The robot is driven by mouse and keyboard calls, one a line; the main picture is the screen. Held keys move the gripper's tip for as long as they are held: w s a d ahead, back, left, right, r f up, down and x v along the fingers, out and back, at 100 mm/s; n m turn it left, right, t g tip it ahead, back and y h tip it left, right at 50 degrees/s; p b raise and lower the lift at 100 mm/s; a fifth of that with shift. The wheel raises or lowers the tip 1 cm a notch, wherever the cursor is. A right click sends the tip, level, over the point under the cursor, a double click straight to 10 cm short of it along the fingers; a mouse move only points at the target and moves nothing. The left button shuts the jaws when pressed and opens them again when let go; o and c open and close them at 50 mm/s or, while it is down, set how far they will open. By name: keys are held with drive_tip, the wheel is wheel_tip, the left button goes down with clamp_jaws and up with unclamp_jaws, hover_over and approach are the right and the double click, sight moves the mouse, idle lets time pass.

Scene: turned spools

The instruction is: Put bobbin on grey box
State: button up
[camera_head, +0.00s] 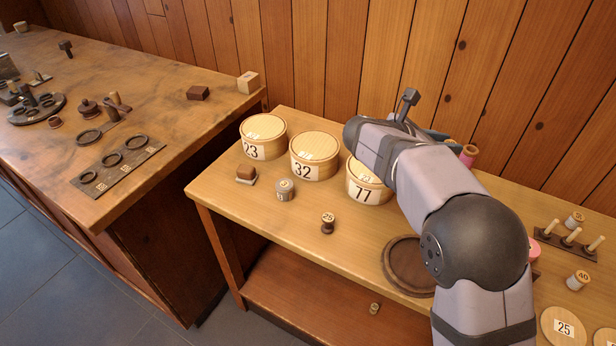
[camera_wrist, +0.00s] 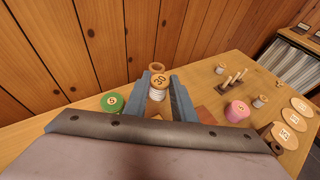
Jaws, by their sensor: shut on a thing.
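My gripper (camera_wrist: 156,84) is shut on a wooden bobbin (camera_wrist: 157,94) with white thread and the label 30, held between its two blue-grey fingers in the wrist view. Another bare wooden spool end (camera_wrist: 156,66) shows just beyond it. In the head view my arm hides most of my gripper (camera_head: 438,134), which is over the back of the table beside the wall. I cannot make out a grey box for certain in either view. A small grey spool (camera_head: 285,192) stands in front of the lidded tubs.
A green spool (camera_wrist: 112,102) and a pink spool (camera_wrist: 237,111) flank my gripper. A peg rack (camera_head: 568,240) stands right; a round brown tray (camera_head: 390,268) lies in front.

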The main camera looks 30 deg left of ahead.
drive_tip(key=s+a+r+n+t+y+p, duration=0.15)
drive_tip(key=s+a, duration=0.25)
drive_tip(key=a, duration=0.4)
drive_tip(key=s+a+r+n+t+y+p, duration=0.15)
drive_tip(key=s+a, duration=0.25)
drive_tip(key=a, duration=0.4)
drive_tip(key=n+y+p, duration=0.2)
drive_tip(key=n+y, duration=0.4)
drive_tip(key=y, duration=0.1)
hover_over(282, 190)
drive_tip(key=f, duration=0.1)
drive_tip(key=shift+a+f, duration=0.1)
drive_tip(key=shift+f, duration=4.9)
drive_tip(key=shift+f, duration=0.15)
drive_tip(key=o, duration=1)
